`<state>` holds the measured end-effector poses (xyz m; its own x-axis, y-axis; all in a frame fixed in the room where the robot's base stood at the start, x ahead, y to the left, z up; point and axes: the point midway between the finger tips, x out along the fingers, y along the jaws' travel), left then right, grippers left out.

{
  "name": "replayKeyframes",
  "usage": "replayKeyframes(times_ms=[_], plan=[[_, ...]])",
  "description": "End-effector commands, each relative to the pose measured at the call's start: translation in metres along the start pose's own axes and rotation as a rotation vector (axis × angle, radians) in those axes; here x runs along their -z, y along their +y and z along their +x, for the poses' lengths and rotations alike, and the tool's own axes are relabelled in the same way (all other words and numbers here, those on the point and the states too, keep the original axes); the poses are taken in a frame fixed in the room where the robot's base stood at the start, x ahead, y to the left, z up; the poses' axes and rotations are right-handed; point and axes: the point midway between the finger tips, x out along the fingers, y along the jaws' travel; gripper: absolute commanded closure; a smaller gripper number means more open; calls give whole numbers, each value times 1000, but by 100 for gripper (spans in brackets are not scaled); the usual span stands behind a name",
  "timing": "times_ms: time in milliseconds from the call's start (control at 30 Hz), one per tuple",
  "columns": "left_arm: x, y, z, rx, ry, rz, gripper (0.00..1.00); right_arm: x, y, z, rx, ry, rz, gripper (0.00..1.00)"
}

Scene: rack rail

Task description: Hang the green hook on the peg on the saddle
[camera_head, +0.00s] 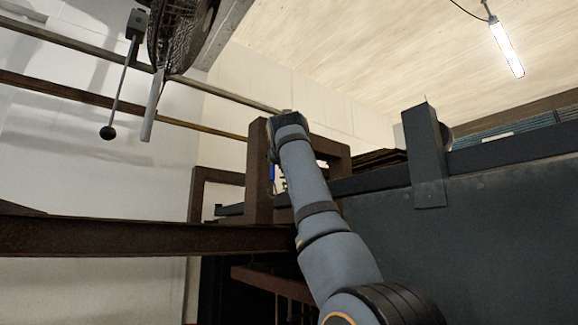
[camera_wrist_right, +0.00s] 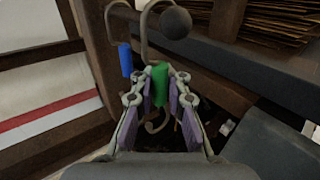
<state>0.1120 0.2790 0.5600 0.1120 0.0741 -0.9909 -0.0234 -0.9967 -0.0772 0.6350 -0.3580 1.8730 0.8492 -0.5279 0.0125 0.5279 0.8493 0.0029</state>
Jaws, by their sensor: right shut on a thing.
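My right gripper (camera_wrist_right: 158,84) is shut on the green hook (camera_wrist_right: 160,76), holding it by its green sleeve between the purple pads. The hook's grey wire curls above the sleeve and again below it. A dark round knob (camera_wrist_right: 176,22) shows right beside the upper curl; I cannot tell whether they touch. In the head view my right arm hides the green hook. A dark grey saddle-like bracket (camera_head: 426,160) straddles the rail to the right of my arm; no peg can be made out on it. My left gripper is out of view.
A brown post (camera_head: 258,175) stands beside my wrist. A dark rail (camera_head: 375,180) runs right. A rusty beam (camera_head: 130,237) crosses the left.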

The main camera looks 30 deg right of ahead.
Motion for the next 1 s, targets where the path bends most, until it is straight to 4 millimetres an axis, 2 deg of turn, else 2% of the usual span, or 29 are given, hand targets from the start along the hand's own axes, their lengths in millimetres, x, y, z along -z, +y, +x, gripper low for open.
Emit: replayKeyframes(times_ms=[233,267,467,1000], plan=[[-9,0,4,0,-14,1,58,5,0,0,0,1,0,100],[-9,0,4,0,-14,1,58,4,0,0,0,0,0,86],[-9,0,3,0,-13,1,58,4,0,0,0,1,0,59],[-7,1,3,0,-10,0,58,4,0,0,0,1,0,59]])
